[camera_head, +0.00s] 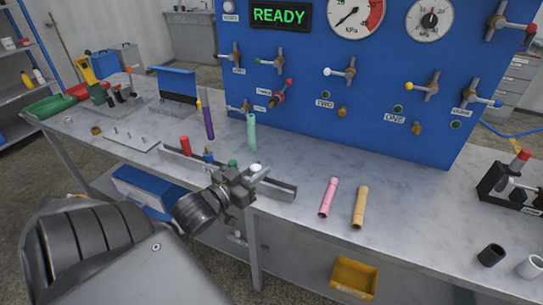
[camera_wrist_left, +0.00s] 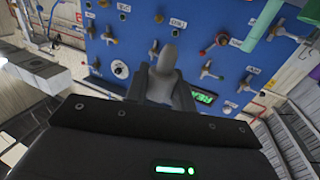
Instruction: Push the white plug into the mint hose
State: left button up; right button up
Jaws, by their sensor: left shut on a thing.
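The mint hose (camera_head: 251,131) hangs upright in front of the blue panel in the head view. It also shows at the top right of the left wrist view (camera_wrist_left: 262,22). My left gripper (camera_head: 252,176) is shut on the white plug (camera_head: 256,168), whose pale top shows between the fingertips. The plug is below the mint hose's lower end and appears apart from it; the depth between them is hard to tell. In the left wrist view a rounded plug shape (camera_wrist_left: 168,62) stands between the fingers, grey in shade. My right gripper is not in view.
A metal rack (camera_head: 283,191) with red (camera_head: 185,145), blue (camera_head: 208,155) and green (camera_head: 233,165) plugs runs beside my gripper. A purple hose (camera_head: 208,122) is left of the mint one; pink (camera_head: 328,197) and orange (camera_head: 359,207) hoses are right. The blue panel (camera_head: 300,100) stands behind.

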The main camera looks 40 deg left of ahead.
pick_arm(q)
jog(key=s, duration=0.1)
jog(key=s+r+p, duration=0.1)
jog(key=s+p, duration=0.1)
jog(key=shift+s+a+r, duration=0.1)
jog(key=shift+s+r, duration=0.05)
jog(key=shift+r, duration=0.2)
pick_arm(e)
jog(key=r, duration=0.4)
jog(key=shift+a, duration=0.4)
pick_arm(q)
jog(key=shift+f, duration=0.1)
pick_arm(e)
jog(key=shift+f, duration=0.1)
